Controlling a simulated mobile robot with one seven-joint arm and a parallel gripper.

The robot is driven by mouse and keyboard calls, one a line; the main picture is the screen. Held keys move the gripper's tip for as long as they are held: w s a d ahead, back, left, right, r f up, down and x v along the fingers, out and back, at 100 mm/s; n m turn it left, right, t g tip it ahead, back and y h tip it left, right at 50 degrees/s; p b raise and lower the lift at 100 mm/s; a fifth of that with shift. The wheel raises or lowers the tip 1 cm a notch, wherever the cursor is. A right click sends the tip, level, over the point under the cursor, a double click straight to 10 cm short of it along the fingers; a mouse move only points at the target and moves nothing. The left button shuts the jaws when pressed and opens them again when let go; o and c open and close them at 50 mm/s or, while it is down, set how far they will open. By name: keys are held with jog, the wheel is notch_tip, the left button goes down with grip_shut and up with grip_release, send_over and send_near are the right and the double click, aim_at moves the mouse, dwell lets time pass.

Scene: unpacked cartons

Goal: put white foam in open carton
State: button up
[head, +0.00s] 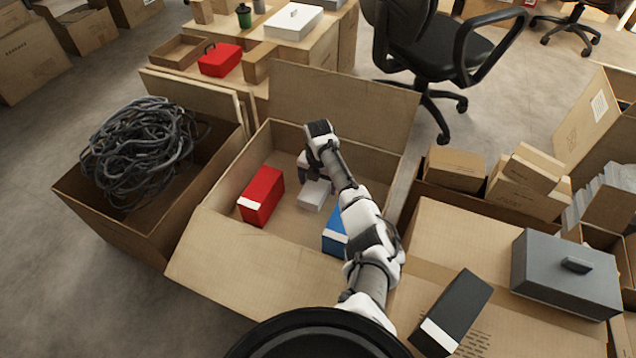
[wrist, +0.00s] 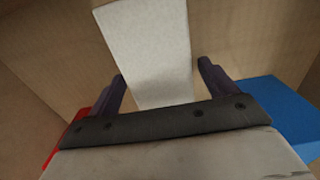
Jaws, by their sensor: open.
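The white foam (head: 314,194) is a pale block on the floor of the open carton (head: 225,249), between a red box and a blue box. My gripper (head: 308,178) is inside the carton, just over the foam. In the wrist view the foam (wrist: 150,55) runs between the two dark fingers of my gripper (wrist: 163,88). The fingers are open, one to each side of the foam, with a gap visible at the right. I cannot tell whether the left finger touches it.
The red box (head: 261,196) lies left of the foam and the blue box (head: 335,238) lies near my arm. The carton's back flap (head: 340,105) stands up. A carton of cables (head: 140,150) stands at left. A grey case (head: 565,272) and a black box (head: 452,310) sit at right.

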notch_tip(320, 180, up, 12)
jog(key=p, duration=0.2)
jog(key=shift+a, duration=0.1)
